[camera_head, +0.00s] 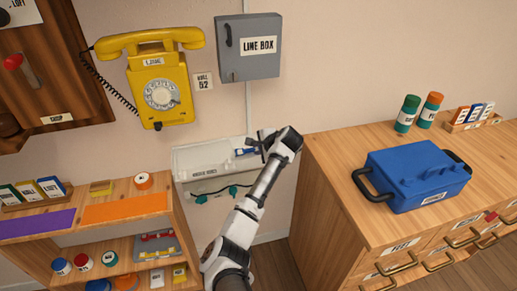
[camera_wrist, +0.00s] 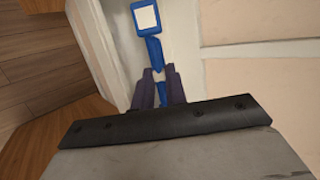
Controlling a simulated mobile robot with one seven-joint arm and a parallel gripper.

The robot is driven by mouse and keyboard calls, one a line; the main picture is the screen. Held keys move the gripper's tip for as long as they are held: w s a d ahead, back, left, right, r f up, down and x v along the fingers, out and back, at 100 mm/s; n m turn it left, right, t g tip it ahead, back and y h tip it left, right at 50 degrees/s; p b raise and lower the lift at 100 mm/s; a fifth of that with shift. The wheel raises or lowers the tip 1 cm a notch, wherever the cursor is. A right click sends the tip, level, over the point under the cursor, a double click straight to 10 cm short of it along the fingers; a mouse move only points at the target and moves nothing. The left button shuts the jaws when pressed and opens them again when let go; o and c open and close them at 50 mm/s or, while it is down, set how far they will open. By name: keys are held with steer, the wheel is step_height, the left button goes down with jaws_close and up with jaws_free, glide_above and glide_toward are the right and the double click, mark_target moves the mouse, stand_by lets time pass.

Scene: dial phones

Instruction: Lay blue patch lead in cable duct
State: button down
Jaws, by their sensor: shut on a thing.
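The blue patch lead (camera_head: 245,152) shows as a short blue piece at the white trough-like unit on the wall, which looks like the cable duct (camera_head: 190,160). In the wrist view the lead (camera_wrist: 155,50) has a white square tag at its far end and runs down between my dark fingers. My gripper (camera_head: 259,141) is shut on the lead, at the right part of the duct; it also shows in the wrist view (camera_wrist: 158,88). Whether the lead touches the duct's floor I cannot tell. Part of the lead is hidden by the fingers.
Teal-ended cable (camera_head: 215,194) hangs on the duct's front. A yellow dial phone (camera_head: 160,85) and grey line box (camera_head: 248,65) are on the wall above. A wooden shelf (camera_head: 175,225) stands left; a wooden cabinet (camera_head: 330,160) with a blue case (camera_head: 415,178) stands close right.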

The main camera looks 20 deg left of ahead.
steer(key=shift+f, duration=0.55)
steer(key=c, duration=1.4)
jaws_free()
steer(key=shift+f, duration=0.1)
steer(key=shift+o, duration=0.3)
steer(key=shift+f, duration=0.1)
steer(key=shift+s+d+f, duration=0.1)
steer(key=shift+s+f, duration=0.05)
steer(key=shift+s+d+r+b, duration=0.15)
steer(key=shift+d+r+b, duration=0.1)
steer(key=shift+d+b, duration=0.1)
steer(key=shift+c, duration=0.2)
steer(key=shift+o, duration=0.2)
steer(key=b+v, duration=0.2)
steer(key=v, duration=1)
steer(key=shift+w+a+r, duration=0.2)
steer(key=shift+r, duration=0.1)
steer(key=shift+s+d+r, duration=0.25)
steer(key=shift+s+r, duration=0.05)
steer(key=shift+r, duration=0.25)
